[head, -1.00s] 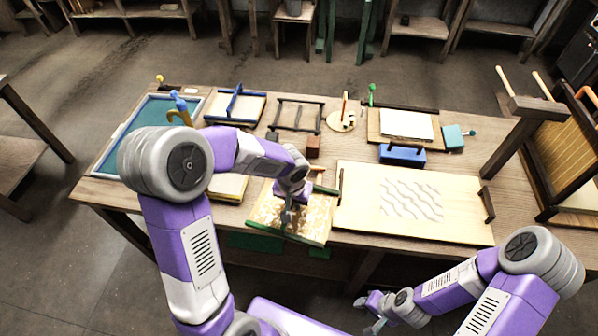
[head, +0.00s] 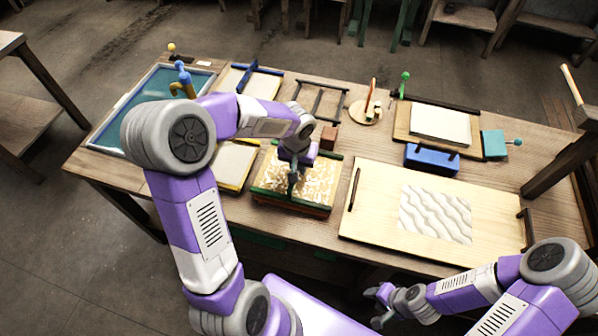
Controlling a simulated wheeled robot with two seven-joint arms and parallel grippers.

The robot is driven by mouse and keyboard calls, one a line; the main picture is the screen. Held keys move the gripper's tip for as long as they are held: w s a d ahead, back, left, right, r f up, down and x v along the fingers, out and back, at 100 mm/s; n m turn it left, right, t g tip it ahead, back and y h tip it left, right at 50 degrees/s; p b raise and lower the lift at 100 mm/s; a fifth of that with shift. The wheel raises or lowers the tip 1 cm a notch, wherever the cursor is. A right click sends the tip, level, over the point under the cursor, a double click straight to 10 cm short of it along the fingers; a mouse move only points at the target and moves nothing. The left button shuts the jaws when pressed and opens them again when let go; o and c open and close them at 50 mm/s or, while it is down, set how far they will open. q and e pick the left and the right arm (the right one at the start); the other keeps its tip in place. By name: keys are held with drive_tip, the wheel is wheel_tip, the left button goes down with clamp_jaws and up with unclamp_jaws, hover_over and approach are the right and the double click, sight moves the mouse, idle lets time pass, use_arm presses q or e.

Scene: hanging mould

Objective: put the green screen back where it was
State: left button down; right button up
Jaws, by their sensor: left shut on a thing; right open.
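The green screen (head: 268,176) is a mesh frame with dark green front and back bars and a mottled cream-and-tan face. It is at the table's front edge, left of the large wooden board. My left gripper (head: 292,184) comes down from above over its middle and is shut on it, hiding part of its face. A reddish-brown edge shows under the front bar. I cannot tell whether the screen rests on it or hovers above. My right gripper (head: 380,304) is open and empty, low in front of the table.
A yellow-edged screen (head: 235,160) lies close on the left, the wooden board (head: 375,225) with a wavy sheet (head: 435,213) on the right. Behind are a brown block (head: 328,138), a dark empty frame (head: 322,98) and a blue block (head: 431,159). A teal vat (head: 140,110) is far left.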

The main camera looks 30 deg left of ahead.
use_arm(q)
wheel_tip(320, 180, down, 2)
drive_tip(key=shift+w+f, duration=0.1)
drive_tip(key=shift+f+b, duration=0.2)
drive_tip(key=shift+b, duration=0.2)
drive_tip(key=c, duration=1.5)
unclamp_jaws()
drive_tip(key=shift+f, duration=0.1)
drive_tip(key=shift+c, duration=0.2)
drive_tip(key=o, duration=0.4)
drive_tip(key=shift+o, duration=0.2)
drive_tip(key=shift+r, duration=0.2)
